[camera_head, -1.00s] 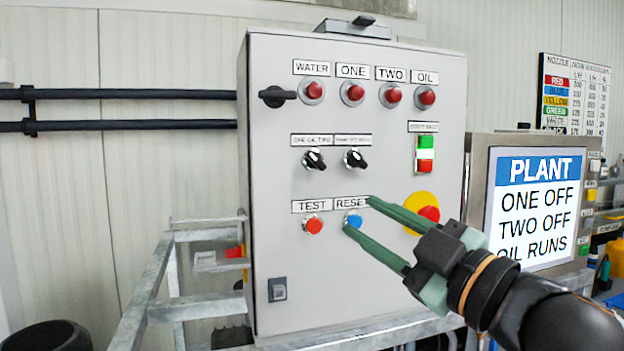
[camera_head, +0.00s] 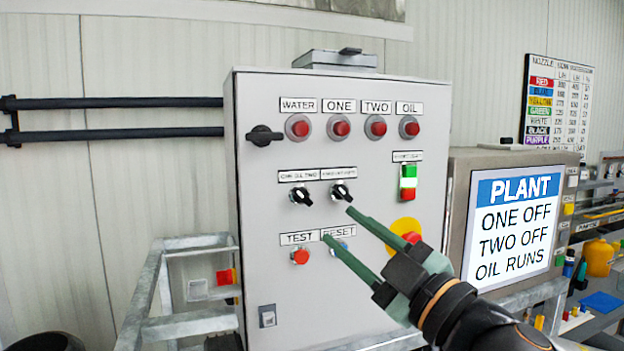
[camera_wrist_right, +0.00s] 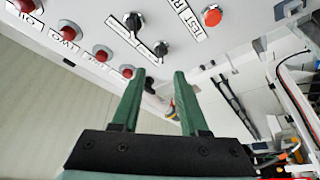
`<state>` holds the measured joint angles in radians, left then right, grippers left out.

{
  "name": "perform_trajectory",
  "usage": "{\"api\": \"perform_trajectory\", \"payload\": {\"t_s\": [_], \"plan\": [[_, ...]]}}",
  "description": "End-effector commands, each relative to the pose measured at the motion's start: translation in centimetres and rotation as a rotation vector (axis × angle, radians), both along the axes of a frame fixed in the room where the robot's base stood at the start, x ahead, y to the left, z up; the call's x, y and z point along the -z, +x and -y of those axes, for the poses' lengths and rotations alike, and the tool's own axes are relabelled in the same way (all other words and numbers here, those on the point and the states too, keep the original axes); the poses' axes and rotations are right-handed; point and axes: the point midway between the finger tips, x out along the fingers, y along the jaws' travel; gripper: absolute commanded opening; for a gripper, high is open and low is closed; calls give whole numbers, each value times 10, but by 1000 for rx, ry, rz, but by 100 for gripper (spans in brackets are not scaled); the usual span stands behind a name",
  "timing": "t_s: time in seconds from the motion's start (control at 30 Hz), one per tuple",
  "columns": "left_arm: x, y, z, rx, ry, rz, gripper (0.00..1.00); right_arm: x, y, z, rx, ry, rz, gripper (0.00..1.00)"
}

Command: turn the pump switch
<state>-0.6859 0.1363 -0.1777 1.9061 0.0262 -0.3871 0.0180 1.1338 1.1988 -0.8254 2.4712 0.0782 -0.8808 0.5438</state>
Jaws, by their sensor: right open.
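Two black rotary switches sit mid-panel in the head view, the left switch (camera_head: 301,195) under a label that seems to read ONE OIL TWO and the right switch (camera_head: 341,191) under a label too small to read. Both knobs are tilted. My right gripper (camera_head: 337,224) is open and empty, its green fingertips apart just below the right switch and partly over the RESET button. In the wrist view the open gripper (camera_wrist_right: 158,74) shows with the left switch (camera_wrist_right: 161,48) and right switch (camera_wrist_right: 134,20) beyond its tips. My left gripper is not in view.
The grey panel (camera_head: 270,225) also carries red lamps, the orange TEST button (camera_head: 300,257), a green-and-red switch (camera_head: 408,183) and a red button on yellow (camera_head: 411,238). A screen (camera_head: 515,225) reads ONE OFF, TWO OFF, OIL RUNS. A metal frame (camera_head: 200,240) stands at left.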

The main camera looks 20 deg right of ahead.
Motion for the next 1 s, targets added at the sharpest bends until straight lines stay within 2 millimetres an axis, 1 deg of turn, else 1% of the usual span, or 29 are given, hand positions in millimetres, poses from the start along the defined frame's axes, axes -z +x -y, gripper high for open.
{"api": "perform_trajectory", "payload": {"t_s": [0.03, 0.07, 0.2, 0.3, 0.43, 0.6, 0.9, 1.0], "plan": [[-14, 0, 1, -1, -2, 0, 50, -8, 7, -3, -2, 0, -4, 44], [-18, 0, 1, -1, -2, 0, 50, -8, 10, -4, -3, 0, -5, 44], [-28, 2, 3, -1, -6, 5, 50, -14, 36, -13, -2, 1, 0, 44], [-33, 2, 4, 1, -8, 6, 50, -18, 52, -18, -2, 1, 0, 44], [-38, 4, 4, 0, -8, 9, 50, -21, 67, -23, -1, 0, -1, 44], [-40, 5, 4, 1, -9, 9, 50, -23, 77, -26, -1, -2, 1, 44], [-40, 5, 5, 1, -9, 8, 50, -22, 79, -27, 0, -2, 0, 44], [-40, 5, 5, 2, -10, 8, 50, -22, 78, -27, 0, -1, 0, 32]]}}
